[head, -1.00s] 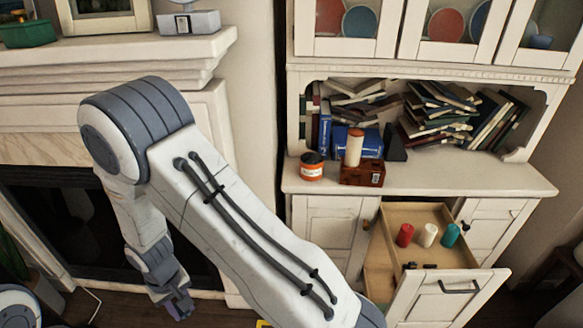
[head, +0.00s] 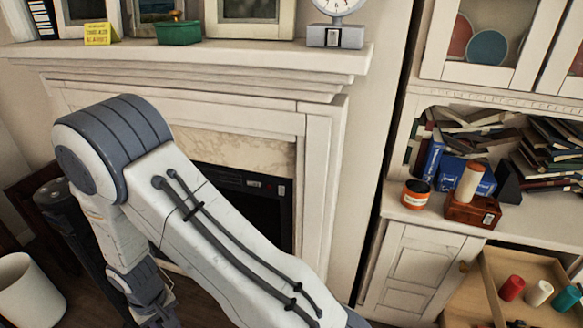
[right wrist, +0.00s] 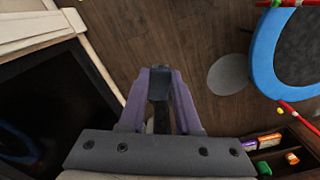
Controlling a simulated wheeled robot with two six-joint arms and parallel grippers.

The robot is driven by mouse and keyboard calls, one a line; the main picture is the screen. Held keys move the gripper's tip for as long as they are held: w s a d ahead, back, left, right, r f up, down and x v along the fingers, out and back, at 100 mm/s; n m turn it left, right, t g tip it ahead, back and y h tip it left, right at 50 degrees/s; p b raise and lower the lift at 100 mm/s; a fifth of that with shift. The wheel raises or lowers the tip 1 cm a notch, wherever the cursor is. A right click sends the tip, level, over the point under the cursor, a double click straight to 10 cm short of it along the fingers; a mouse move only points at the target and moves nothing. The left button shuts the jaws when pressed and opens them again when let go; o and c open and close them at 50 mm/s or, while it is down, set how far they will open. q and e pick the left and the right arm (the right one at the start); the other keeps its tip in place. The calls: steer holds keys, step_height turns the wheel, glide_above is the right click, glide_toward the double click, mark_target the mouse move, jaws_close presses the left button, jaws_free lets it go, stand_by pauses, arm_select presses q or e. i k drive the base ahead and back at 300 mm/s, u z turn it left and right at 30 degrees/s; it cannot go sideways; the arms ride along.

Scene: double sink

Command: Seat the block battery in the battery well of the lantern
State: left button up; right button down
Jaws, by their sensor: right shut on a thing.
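My right gripper (right wrist: 159,84) shows in the right wrist view with its two purple fingers shut on a small dark grey block (right wrist: 158,90), which I take to be the block battery. The fingers cover its sides. In the head view my right arm crosses the lower middle, and its wrist hangs down at the bottom edge; the fingertips and block cannot be made out there. I cannot pick out the lantern for certain. A red-brown box (head: 475,212) with a cream cylinder on top stands on the cabinet counter. My left gripper is not in view.
An orange jar (head: 415,194) and piled books are near the brown box. A white bin (head: 28,290) is lower left.

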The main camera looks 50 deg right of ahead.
mark_target(487, 209)
steer(key=i, duration=0.85)
steer(key=z, duration=1.85)
